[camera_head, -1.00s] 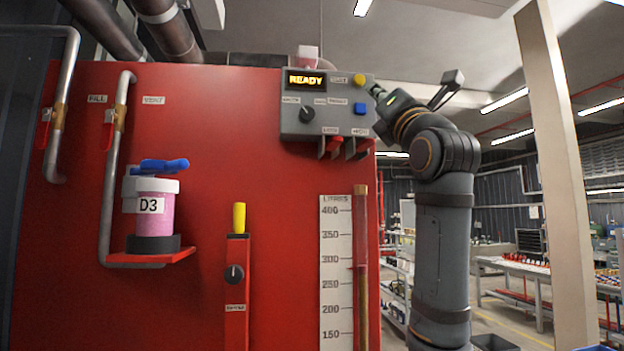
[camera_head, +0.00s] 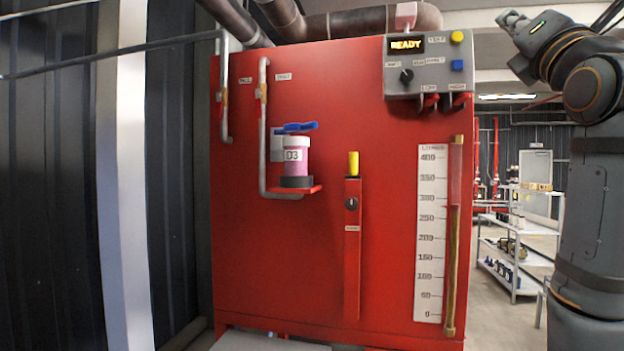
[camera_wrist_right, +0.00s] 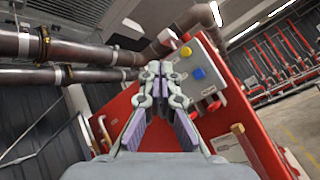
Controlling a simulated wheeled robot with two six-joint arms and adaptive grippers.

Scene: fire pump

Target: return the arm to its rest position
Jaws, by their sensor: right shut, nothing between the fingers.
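My right arm stands at the right edge of the head view, its upper part bent toward the left. My right gripper (camera_head: 512,24) is at the top right, to the right of the grey control panel (camera_head: 429,64) and apart from it in the picture. In the right wrist view the right gripper (camera_wrist_right: 156,70) has its fingertips together with nothing between them, and the panel (camera_wrist_right: 197,72) lies behind and to the right. My left gripper is not in view.
The red cabinet (camera_head: 300,235) fills the middle, with a pink D3 container (camera_head: 296,158) on its shelf, a yellow-topped lever (camera_head: 353,163) and a litre scale (camera_head: 430,235). Brown pipes (camera_head: 350,22) run above. A white shelf cart (camera_head: 515,240) stands behind at right.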

